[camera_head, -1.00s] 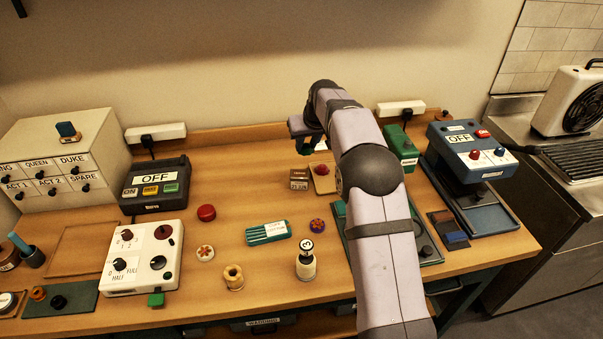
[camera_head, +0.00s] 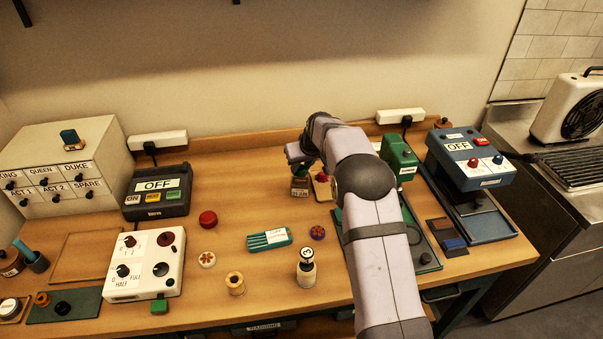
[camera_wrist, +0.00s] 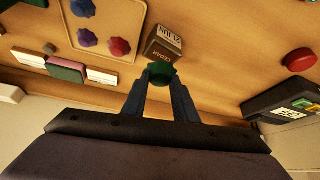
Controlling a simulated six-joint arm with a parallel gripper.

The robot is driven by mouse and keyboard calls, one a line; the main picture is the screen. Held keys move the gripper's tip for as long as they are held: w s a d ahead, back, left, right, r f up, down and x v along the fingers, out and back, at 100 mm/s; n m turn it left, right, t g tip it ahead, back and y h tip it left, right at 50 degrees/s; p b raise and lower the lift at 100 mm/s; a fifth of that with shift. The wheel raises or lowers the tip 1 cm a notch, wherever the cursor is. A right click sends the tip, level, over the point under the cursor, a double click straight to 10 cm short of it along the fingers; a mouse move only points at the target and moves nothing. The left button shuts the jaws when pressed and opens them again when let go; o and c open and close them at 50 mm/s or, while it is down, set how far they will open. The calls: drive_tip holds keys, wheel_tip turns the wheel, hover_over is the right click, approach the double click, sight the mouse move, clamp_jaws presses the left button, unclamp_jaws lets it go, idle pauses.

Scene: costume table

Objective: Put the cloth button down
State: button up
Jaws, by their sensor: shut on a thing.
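The cloth button is a dark green round piece, seen in the wrist view (camera_wrist: 160,73) between the fingertips. My gripper (camera_wrist: 161,82) is shut on it. The gap between the button and the block or table cannot be judged.
A small wooden pad (camera_head: 323,189) is right of the block, partly behind my arm. A red button (camera_head: 208,218), a green labelled packet (camera_head: 268,239) and a spool (camera_head: 236,283) lie in front. A black OFF console (camera_head: 157,190) is left. Bare wood lies between console and block.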

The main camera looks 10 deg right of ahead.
sight(302, 173)
drive_tip(key=shift+f+p, duration=0.65)
drive_tip(key=shift+f, duration=1.1)
drive_tip(key=shift+f, duration=0.1)
drive_tip(key=shift+f, duration=0.15)
drive_tip(key=o, duration=1)
drive_tip(key=shift+o, duration=0.2)
drive_tip(key=shift+r, duration=0.35)
drive_tip(key=b+v, duration=0.4)
drive_tip(key=v, duration=0.8)
